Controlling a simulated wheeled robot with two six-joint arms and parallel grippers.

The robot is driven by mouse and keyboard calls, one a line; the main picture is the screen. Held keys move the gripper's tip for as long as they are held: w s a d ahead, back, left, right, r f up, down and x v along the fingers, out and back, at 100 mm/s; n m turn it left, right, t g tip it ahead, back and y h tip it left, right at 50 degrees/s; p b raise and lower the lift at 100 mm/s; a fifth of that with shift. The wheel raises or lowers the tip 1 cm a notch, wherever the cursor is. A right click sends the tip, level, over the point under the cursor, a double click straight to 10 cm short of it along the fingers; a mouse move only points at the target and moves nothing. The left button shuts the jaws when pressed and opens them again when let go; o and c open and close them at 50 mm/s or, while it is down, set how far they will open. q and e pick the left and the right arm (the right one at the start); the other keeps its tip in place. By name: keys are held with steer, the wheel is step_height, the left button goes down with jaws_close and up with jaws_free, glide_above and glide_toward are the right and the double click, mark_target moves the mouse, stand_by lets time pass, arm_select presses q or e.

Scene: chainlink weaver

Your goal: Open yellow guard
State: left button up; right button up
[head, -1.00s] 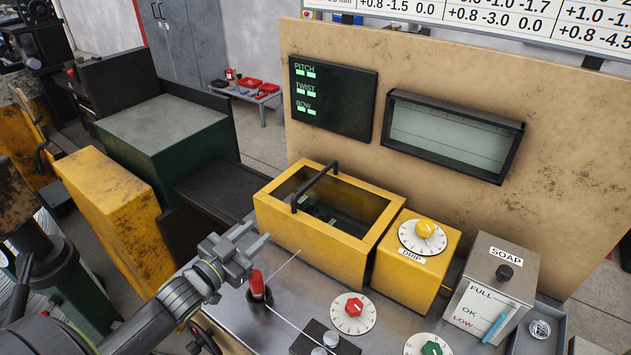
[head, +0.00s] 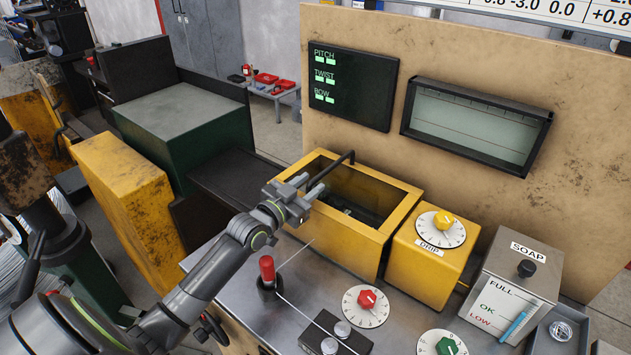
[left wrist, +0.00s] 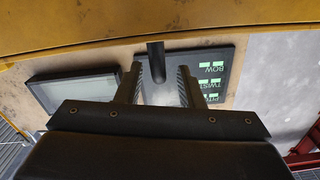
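The yellow guard (head: 338,238) is a box on the metal bench, with a yellow frame around a dark window on top. I see no lid standing raised. Its black bar handle (head: 337,167) runs along the left part of the top. My left gripper (head: 318,187) is at the near end of this handle and hides that end. In the left wrist view, the handle (left wrist: 156,62) lies between the two fingers (left wrist: 157,88), with gaps showing on both sides, so the gripper is open around it. My right gripper is in neither view.
Right of the guard stand a yellow drip dial box (head: 432,262) and a soap box (head: 520,278). A red-handled lever (head: 267,270) and a red knob (head: 367,299) sit in front. A tan panel (head: 570,130) with a display (head: 350,85) rises behind.

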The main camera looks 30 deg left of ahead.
arm_select(q)
steer(key=shift+w+d, duration=0.15)
steer(key=shift+w, duration=0.65)
steer(key=shift+w+d, duration=0.1)
steer(key=shift+w, duration=0.65)
jaws_close()
